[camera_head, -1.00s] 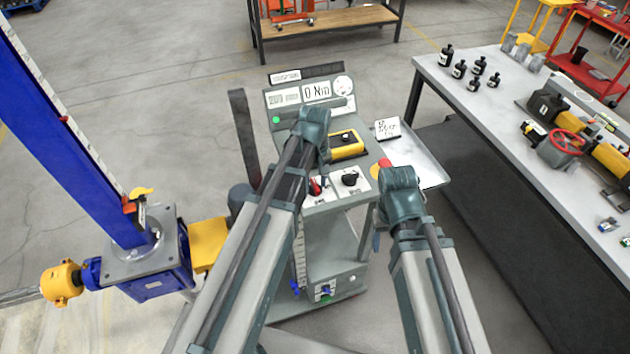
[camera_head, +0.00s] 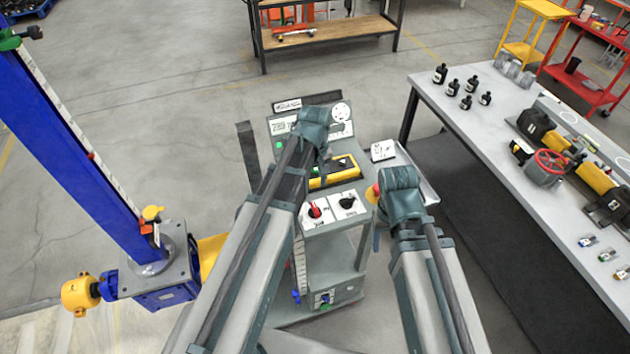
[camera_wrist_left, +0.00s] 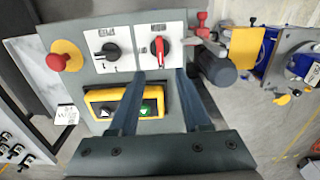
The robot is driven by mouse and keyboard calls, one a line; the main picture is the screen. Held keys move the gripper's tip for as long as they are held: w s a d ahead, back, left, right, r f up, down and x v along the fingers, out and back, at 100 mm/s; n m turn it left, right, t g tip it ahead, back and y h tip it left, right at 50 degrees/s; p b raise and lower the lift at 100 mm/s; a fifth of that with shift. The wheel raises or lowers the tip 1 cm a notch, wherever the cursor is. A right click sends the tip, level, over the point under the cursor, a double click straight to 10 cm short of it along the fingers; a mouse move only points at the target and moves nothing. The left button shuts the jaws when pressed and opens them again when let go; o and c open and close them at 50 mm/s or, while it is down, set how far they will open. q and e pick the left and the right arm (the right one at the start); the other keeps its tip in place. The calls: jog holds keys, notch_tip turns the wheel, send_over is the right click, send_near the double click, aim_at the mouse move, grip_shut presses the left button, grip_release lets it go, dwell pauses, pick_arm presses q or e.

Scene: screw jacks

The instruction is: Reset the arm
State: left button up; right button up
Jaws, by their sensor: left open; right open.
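The control console (camera_head: 335,262) stands in front of me. In the left wrist view it shows a red stop knob (camera_wrist_left: 57,62), a black rotary switch (camera_wrist_left: 110,50), a red rotary switch (camera_wrist_left: 158,48) and a yellow button box (camera_wrist_left: 93,97). My left gripper (camera_wrist_left: 160,75) is open and empty, its fingers over the panel below the red switch. In the head view my left wrist partly covers the display (camera_head: 283,126). My right arm's end (camera_head: 400,182) is beside the console's right edge; its fingertips are hidden from the head view.
A blue screw jack column (camera_head: 70,140) with a yellow motor (camera_head: 80,294) stands at left. A workbench (camera_head: 450,112) with black bottles and a valve assembly is at right. A wooden-topped bench (camera_head: 330,32) is behind the console.

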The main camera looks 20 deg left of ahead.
pick_arm(q)
jog(key=shift+r+p, duration=0.45)
jog(key=shift+r, duration=0.45)
pick_arm(e)
jog(key=shift+r, duration=0.9)
pick_arm(q)
jog(key=s+d+f+m+b, duration=0.5)
jog(key=s+f+b, duration=0.2)
jog(key=f+b, duration=0.1)
jog(key=s+d+f+m+y+b, duration=0.1)
jog(key=s+d+f+m+b, duration=0.4)
jog(key=s+f+b, duration=0.2)
jog(key=shift+s+f+m+b, duration=0.15)
jog(key=shift+f+m+b, duration=0.25)
jog(key=shift+f+b, duration=0.15)
pick_arm(e)
notch_tip(320, 180, down, 16)
